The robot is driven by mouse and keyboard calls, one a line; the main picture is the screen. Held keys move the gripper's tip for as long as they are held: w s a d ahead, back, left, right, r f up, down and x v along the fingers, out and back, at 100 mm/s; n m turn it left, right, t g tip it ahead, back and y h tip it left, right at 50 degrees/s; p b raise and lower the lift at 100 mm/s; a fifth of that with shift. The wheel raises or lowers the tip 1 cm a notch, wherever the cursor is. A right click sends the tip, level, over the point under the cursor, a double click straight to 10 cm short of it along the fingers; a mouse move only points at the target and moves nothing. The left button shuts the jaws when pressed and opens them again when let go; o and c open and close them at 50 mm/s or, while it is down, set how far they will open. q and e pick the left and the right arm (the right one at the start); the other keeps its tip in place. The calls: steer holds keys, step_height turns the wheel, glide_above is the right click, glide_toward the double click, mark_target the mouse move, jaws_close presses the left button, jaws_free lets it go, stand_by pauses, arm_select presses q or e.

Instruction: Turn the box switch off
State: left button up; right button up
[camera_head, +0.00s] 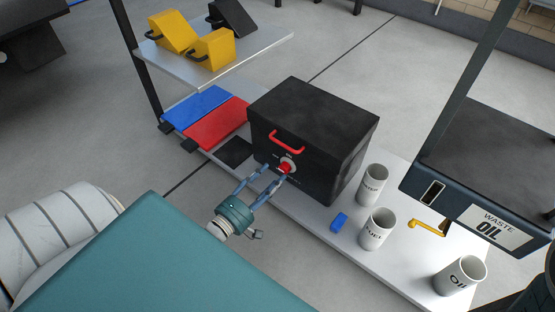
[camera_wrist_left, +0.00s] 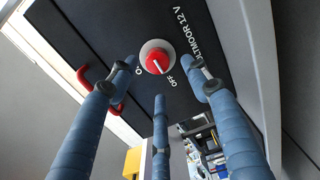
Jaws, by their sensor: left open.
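The black box (camera_head: 325,125) stands on the light workbench, with a red handle (camera_head: 287,142) on its front. Its switch is a red round knob (camera_head: 286,168) on a pale disc below the handle. In the left wrist view the knob (camera_wrist_left: 158,61) has a white line slanting down to the right, roughly toward the word OFF (camera_wrist_left: 172,81); the other label is partly hidden by a finger. My left gripper (camera_head: 275,173) is open and empty, its blue fingers pointing at the knob. In the left wrist view its three fingers are spread around the knob, seemingly not touching it.
A waste oil tank (camera_head: 485,220) is at right.

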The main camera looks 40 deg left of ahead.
arm_select(q)
steer(key=s, duration=0.7)
steer(key=shift+s+a, duration=0.25)
steer(key=shift+a, duration=0.15)
